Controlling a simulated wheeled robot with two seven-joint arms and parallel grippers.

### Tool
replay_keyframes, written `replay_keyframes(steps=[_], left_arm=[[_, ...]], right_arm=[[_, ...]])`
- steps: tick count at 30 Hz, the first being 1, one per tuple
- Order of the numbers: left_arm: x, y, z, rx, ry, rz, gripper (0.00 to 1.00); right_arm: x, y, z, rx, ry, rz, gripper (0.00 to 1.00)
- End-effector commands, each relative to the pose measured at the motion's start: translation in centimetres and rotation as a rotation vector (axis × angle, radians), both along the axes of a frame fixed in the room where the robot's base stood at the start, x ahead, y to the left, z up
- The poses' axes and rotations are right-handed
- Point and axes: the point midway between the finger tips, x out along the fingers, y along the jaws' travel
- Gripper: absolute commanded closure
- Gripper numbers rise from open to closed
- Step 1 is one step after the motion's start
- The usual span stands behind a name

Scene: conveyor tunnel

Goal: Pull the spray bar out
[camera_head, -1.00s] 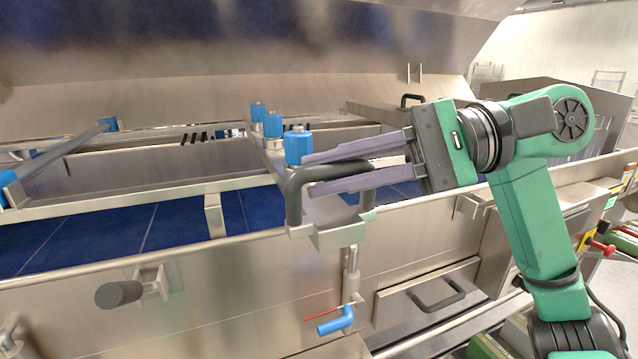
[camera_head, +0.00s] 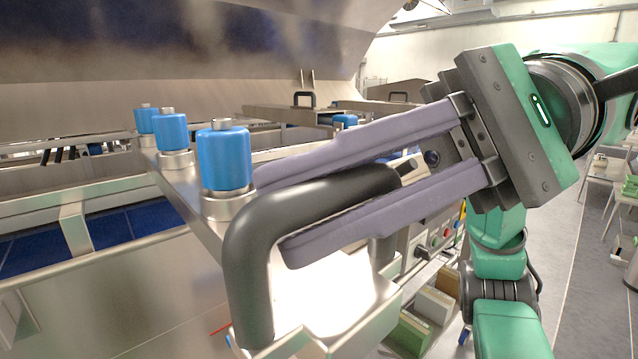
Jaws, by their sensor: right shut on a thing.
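The spray bar (camera_head: 190,192) is a metal bar with blue capped fittings (camera_head: 223,158) in a row along its top. Its black, bent handle (camera_head: 252,268) stands at the near end, above a bright metal end plate (camera_head: 335,290). My right gripper (camera_head: 276,216) reaches in from the right. Its two long purple-grey fingers are closed on the handle, one above and one below its upper arm. The fingers hide part of the handle and of the bar. I cannot tell how far the bar sticks out of the tunnel. My left gripper is not in view.
The tunnel's blue conveyor belt (camera_head: 112,226) shows at left behind the metal front wall (camera_head: 110,300). The raised steel hood (camera_head: 200,60) hangs above. Boxes (camera_head: 435,305) stand low behind the handle. Open grey floor (camera_head: 590,270) lies at right.

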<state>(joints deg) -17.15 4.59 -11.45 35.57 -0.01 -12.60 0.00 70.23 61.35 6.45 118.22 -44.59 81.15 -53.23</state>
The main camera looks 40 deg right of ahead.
Motion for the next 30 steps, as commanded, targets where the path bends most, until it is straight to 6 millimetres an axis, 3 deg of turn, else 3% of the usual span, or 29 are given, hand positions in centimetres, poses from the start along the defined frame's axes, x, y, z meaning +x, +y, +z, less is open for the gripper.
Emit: replay_keyframes(steps=[4,5,6,7,23,30], left_arm=[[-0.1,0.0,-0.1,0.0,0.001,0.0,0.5],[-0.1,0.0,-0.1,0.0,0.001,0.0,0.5],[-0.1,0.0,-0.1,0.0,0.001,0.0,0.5],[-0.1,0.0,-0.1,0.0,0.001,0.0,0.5],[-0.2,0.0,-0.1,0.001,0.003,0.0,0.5],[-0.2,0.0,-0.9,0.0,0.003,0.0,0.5]], right_arm=[[-0.1,0.1,-0.4,-0.014,0.003,0.006,1.0],[-0.2,0.1,-0.4,-0.014,0.003,0.006,0.69],[-0.1,0.1,-0.4,-0.013,0.003,0.006,0.53],[-0.1,0.1,-0.4,-0.011,0.003,0.006,0.5],[-0.1,-0.2,-0.1,-0.003,0.001,0.002,0.5],[-0.9,-3.8,0.6,-0.001,0.001,-0.001,0.5]])
